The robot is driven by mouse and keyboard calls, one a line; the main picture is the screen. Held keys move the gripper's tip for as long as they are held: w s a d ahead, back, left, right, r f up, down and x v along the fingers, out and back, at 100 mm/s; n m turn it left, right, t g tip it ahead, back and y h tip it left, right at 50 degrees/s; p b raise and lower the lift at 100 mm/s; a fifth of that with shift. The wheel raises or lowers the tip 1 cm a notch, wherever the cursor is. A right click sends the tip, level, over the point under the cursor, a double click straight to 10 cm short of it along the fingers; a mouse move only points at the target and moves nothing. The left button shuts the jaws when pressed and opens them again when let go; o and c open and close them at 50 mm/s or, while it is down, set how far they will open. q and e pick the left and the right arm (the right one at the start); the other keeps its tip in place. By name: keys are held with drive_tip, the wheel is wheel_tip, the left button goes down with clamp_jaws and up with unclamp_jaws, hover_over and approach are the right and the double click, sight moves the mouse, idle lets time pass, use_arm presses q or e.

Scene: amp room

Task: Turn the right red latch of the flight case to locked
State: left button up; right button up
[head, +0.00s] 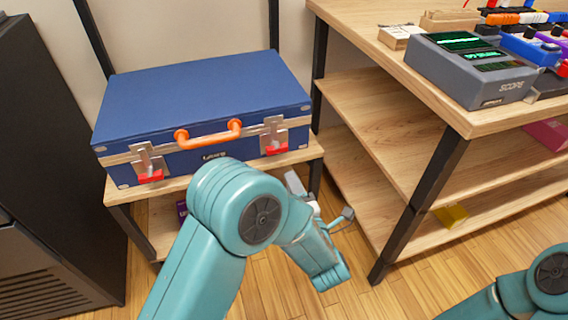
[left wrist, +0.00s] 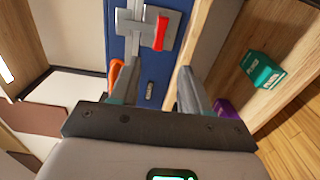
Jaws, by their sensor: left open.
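The blue flight case (head: 205,95) lies closed on a low wooden stand. Its right latch (head: 276,149) is a silver plate with a red tab lying roughly level along the case's lower front. The left latch (head: 150,176) also has a red tab. In the left wrist view the right latch's red tab (left wrist: 161,33) is ahead of my left gripper. My left gripper (left wrist: 157,72) is open and empty, with both fingers apart from the tab. In the head view the left gripper (head: 320,199) is low, in front and right of the case, partly hidden by my arm.
An orange handle (head: 208,132) sits between the latches. The wooden workbench (head: 400,150) with shelves stands close on the right. A dark cabinet (head: 50,150) stands on the left. A green box (left wrist: 262,70) and a purple box (left wrist: 226,107) lie below the case.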

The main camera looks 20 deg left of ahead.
use_arm(q)
drive_tip(key=v, duration=0.3)
idle(0.5)
